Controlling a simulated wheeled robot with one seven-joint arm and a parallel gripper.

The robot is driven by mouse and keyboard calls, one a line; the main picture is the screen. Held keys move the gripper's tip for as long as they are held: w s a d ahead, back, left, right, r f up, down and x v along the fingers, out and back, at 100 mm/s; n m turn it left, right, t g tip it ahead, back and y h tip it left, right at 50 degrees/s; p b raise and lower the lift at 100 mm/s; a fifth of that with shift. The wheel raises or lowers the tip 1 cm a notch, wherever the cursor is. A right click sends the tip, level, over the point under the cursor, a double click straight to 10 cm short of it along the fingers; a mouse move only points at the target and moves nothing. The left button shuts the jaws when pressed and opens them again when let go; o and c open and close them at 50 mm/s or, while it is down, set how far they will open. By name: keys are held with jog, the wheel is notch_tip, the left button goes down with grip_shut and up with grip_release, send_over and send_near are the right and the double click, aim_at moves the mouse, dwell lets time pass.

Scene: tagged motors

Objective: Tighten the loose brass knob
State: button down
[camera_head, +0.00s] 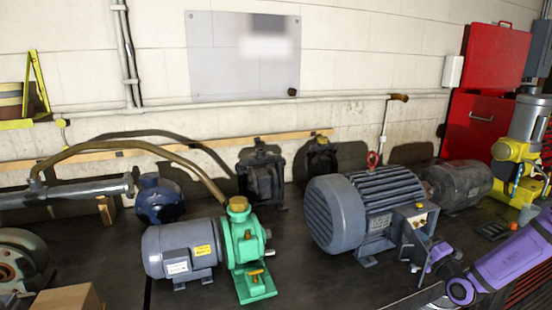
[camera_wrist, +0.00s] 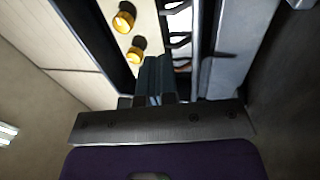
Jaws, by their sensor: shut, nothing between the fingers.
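Two brass knobs sit on the pale front panel of a terminal box (camera_head: 408,219) on the side of the large grey motor (camera_head: 345,208). In the wrist view one knob (camera_wrist: 123,19) is at the top and the other knob (camera_wrist: 135,53) is lower, left of my fingers. I cannot tell which knob is loose. My gripper (camera_wrist: 157,65) is shut and empty, its dark fingers together in front of the box, to the right of both knobs and apart from them. In the head view my purple arm reaches in from the lower right.
A green pump (camera_head: 245,245) with a smaller grey motor (camera_head: 182,250) stands left of the large motor. A dark motor (camera_head: 460,186) is behind on the right. A cardboard box (camera_head: 66,299) is at front left.

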jog(key=s, duration=0.2)
jog(key=s+d, duration=0.2)
jog(key=s, duration=0.1)
jog(key=shift+s, duration=0.3)
jog(key=shift+d, duration=0.1)
jog(key=w, duration=0.6)
jog(key=shift+w+a+r, duration=0.15)
jog(key=shift+w+a, duration=0.05)
jog(key=shift+w, duration=0.1)
dwell(0.4)
